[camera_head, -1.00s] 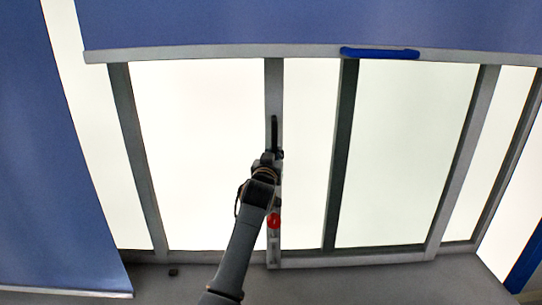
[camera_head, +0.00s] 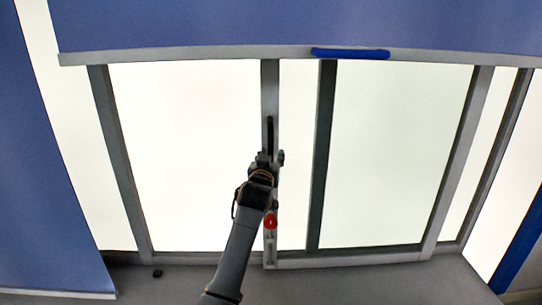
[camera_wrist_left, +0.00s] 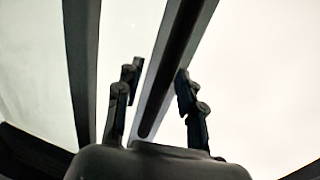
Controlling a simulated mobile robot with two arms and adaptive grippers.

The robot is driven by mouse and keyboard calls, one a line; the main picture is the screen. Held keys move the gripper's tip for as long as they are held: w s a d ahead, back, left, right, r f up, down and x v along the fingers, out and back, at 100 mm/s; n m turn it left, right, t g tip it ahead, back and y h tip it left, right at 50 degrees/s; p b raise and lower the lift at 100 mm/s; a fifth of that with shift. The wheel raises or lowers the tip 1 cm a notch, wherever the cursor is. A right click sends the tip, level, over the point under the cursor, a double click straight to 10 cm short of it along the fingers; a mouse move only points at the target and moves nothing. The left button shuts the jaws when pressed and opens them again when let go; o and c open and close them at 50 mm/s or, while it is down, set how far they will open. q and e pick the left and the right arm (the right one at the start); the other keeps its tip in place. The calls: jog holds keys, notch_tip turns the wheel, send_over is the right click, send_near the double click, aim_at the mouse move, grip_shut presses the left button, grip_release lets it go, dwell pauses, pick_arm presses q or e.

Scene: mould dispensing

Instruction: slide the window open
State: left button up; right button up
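The window's sliding sash has a grey left stile (camera_head: 270,85) with an upright dark bar handle (camera_head: 269,132) on it. The handle also shows in the left wrist view (camera_wrist_left: 180,40) as a long dark bar with a rounded end. My left gripper (camera_head: 268,155) is at the handle's lower part. In the left wrist view my left gripper (camera_wrist_left: 156,88) has its fingers apart, one on each side of the bar. I cannot tell whether either finger touches it. A dark fixed upright (camera_head: 321,160) stands behind the sash glass. My right gripper is out of view.
A blue blind (camera_head: 200,25) with a blue grip (camera_head: 350,53) on its bottom bar hangs across the window top. Another blue panel (camera_head: 45,180) hangs at left. A red-topped fitting (camera_head: 270,221) sits low on the stile. A small dark object (camera_head: 157,273) lies on the sill.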

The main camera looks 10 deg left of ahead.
pick_arm(q)
jog(key=shift+s+a+r, duration=0.1)
jog(key=shift+s+r, duration=0.05)
jog(key=shift+r, duration=0.05)
jog(key=s+d, duration=0.1)
jog(key=s, duration=1)
jog(key=shift+s, duration=0.35)
jog(key=shift+d, duration=0.1)
